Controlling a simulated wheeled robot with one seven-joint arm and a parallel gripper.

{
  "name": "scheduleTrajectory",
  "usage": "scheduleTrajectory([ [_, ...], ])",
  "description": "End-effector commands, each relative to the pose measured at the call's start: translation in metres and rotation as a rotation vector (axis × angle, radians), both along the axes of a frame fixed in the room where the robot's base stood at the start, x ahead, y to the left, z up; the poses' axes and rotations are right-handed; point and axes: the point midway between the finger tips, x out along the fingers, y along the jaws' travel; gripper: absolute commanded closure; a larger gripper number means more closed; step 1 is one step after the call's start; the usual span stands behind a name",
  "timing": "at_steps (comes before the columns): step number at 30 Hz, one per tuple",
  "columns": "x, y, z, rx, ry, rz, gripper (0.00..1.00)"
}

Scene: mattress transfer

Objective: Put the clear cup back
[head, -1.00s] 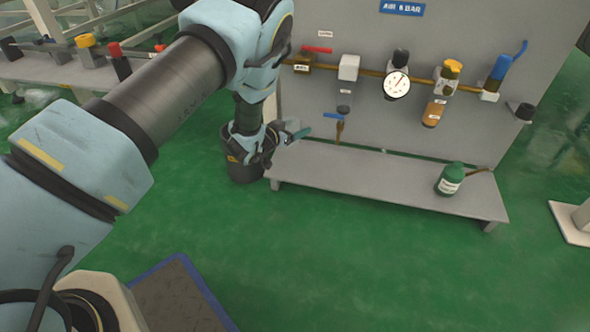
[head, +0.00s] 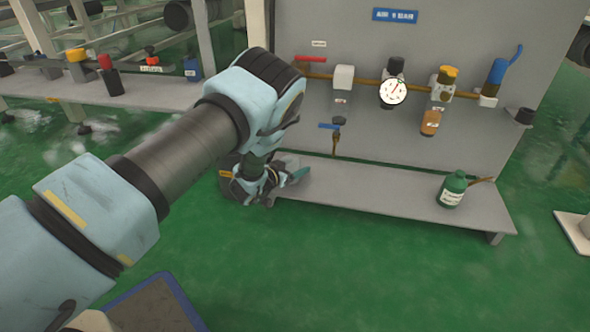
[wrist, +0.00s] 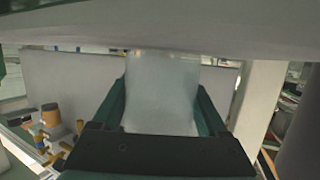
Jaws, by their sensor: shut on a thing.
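My gripper (head: 290,178) is low at the left end of the grey bench shelf (head: 400,197), pointing right. In the wrist view, its two teal fingers (wrist: 162,92) are on either side of the clear cup (wrist: 163,108), which is pale and frosted-looking. The gripper is shut on it. The cup is hard to make out in the head view, where the wrist and fingers cover that spot. I cannot tell whether the cup touches the shelf.
A green bottle (head: 454,188) stands at the shelf's right. Behind is a grey panel (head: 375,140) with valves and a gauge (head: 393,92). A blue-handled valve (head: 335,127) hangs close to my gripper. Another bench (head: 135,97) stands at left.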

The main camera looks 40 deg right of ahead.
Motion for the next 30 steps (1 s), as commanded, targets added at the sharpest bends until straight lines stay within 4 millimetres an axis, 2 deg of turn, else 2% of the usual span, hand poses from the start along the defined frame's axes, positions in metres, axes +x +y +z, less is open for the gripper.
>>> scheduleTrajectory([
  [7,0.0,0.0,-0.003,0.0,0.002,0.001,0.87],
  [8,0.0,0.0,-0.003,0.0,0.001,0.0,0.2],
  [13,0.0,0.0,-0.002,0.001,0.001,0.0,0.01],
  [23,0.0,0.0,0.003,0.0,-0.001,0.0,0.0],
  [26,-0.001,0.012,0.008,0.002,0.003,0.003,0.0],
  [30,-0.005,0.038,0.018,0.004,0.003,0.004,0.0],
])
